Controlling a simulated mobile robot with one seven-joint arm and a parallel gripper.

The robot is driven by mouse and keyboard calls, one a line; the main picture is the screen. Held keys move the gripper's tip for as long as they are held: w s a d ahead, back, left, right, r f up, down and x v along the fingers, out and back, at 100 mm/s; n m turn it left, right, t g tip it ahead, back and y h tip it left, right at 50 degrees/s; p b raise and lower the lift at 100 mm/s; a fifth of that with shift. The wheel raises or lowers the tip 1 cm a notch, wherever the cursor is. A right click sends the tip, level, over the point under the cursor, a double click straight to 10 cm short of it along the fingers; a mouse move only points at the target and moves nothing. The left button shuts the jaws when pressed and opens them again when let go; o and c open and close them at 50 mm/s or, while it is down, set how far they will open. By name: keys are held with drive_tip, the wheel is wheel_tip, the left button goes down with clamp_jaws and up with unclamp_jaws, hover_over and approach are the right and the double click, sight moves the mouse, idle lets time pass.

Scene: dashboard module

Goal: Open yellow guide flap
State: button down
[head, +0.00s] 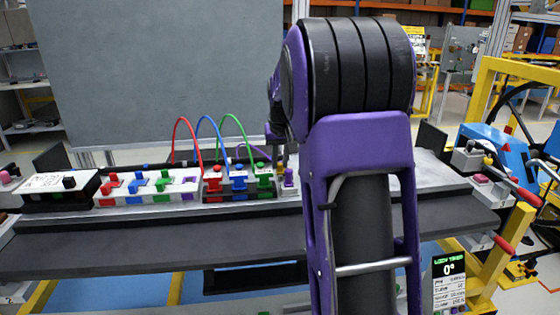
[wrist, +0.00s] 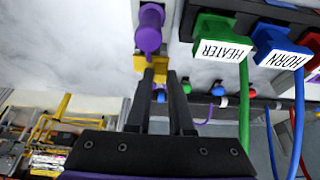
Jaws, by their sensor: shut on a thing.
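The yellow guide flap (wrist: 141,64) shows in the wrist view as a small yellow piece just below a purple plug (wrist: 150,30). My gripper (wrist: 161,74) has its two dark fingertips on the yellow piece, shut on it with a narrow gap between the fingers. The fingertips cover part of the flap, and its angle is hard to tell. In the head view my gripper (head: 282,158) is down beside the purple plug (head: 289,177), at the right end of the plug row, and my arm hides much of that area.
The HEATER plug (wrist: 221,45) is green and the HORN plug (wrist: 281,52) is blue, both close to the right of the fingers, with cables hanging past. In the head view red, blue and green cables arch over the black socket block (head: 238,195). A grey panel (head: 160,80) stands behind.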

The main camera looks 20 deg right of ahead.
drive_tip(key=shift+r, duration=0.1)
idle(0.3)
drive_tip(key=y, duration=0.1)
drive_tip(key=d+t+y, duration=0.1)
drive_tip(key=shift+s+d+r+m+y, duration=0.2)
drive_tip(key=shift+d+r+m+y, duration=0.1)
drive_tip(key=shift+m+y, duration=0.1)
drive_tip(key=y+b, duration=0.1)
drive_tip(key=d+t+y+b, duration=0.1)
drive_tip(key=y, duration=0.1)
drive_tip(key=d+m+y, duration=0.1)
drive_tip(key=y, duration=0.1)
drive_tip(key=shift+s+r+t+b, duration=0.2)
drive_tip(key=shift+s+t+b, duration=0.15)
drive_tip(key=shift+t+b, duration=0.05)
drive_tip(key=y, duration=0.1)
drive_tip(key=d+t+y+b, duration=0.1)
drive_tip(key=d+m+t+y+b, duration=0.1)
drive_tip(key=shift+s+f+y, duration=0.2)
drive_tip(key=shift+s+y, duration=0.05)
drive_tip(key=shift+y, duration=0.05)
drive_tip(key=t+y, duration=0.1)
drive_tip(key=d+m+t+y+b, duration=0.1)
drive_tip(key=f+m+y+b, duration=0.1)
drive_tip(key=y, duration=0.1)
drive_tip(key=shift+s+d+t, duration=0.25)
drive_tip(key=shift+d+t, duration=0.1)
drive_tip(key=shift+t, duration=0.05)
drive_tip(key=shift+f, duration=0.1)
